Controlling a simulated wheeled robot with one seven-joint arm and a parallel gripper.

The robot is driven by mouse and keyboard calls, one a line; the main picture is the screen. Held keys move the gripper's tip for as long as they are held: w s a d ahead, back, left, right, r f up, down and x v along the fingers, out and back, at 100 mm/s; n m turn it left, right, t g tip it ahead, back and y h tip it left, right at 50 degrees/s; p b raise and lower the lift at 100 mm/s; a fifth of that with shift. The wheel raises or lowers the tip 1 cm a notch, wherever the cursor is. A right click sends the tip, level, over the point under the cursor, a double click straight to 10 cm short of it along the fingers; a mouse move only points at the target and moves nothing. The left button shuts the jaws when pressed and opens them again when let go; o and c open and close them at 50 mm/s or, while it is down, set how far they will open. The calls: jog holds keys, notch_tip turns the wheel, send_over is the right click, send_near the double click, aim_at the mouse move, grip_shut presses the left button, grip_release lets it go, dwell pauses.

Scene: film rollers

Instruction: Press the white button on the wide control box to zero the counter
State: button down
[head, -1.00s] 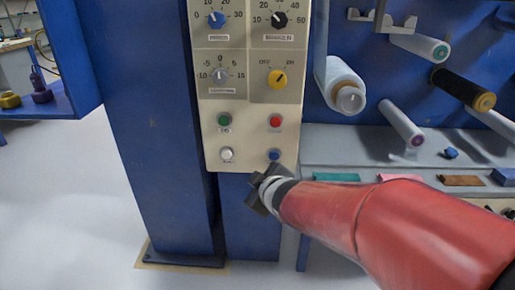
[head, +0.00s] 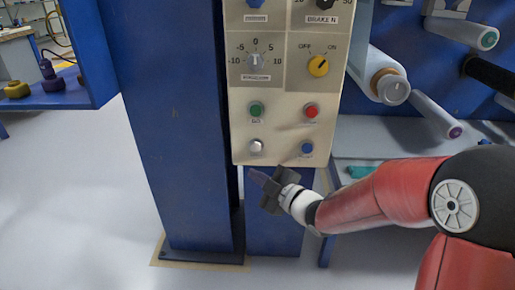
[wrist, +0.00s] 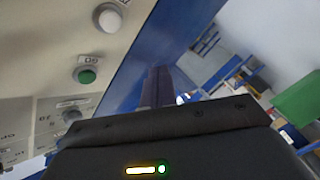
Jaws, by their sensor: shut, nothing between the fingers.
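The wide control box (head: 281,135) is a cream panel on a blue post, with knobs above and buttons below. The white button (head: 256,146) is at its lower left, under the green button (head: 256,109) and left of the blue button (head: 307,147). In the wrist view the white button (wrist: 109,18) is at the upper left, above the green button (wrist: 87,76). My gripper (head: 254,176) is shut and empty, just below the panel's lower edge and below the white button, apart from it. In the wrist view the shut fingers (wrist: 156,86) point past the panel's side.
A red button (head: 310,111) and a yellow knob (head: 318,66) are on the panel's right half. Rollers (head: 392,87) stick out from the blue wall at right. A blue shelf (head: 60,98) is at left. The floor (head: 90,200) at lower left is clear.

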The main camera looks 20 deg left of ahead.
aim_at(251, 148)
jog(key=shift+w+a+p, duration=0.35)
jog(key=shift+w, duration=1.1)
jog(key=shift+w+a+p, duration=0.3)
jog(key=shift+w, duration=1.1)
jog(key=shift+w+a+p, duration=0.35)
jog(key=shift+w, duration=1.1)
jog(key=shift+w+a, duration=0.1)
jog(key=shift+w, duration=0.25)
jog(key=shift+w+a+b, duration=0.1)
jog(key=shift+w+b, duration=0.2)
jog(key=shift+w, duration=0.15)
jog(key=shift+s, duration=0.1)
jog(key=shift+s+d+b, duration=0.2)
jog(key=shift+s+b, duration=0.35)
jog(key=shift+s, duration=0.2)
jog(key=shift+s, duration=0.1)
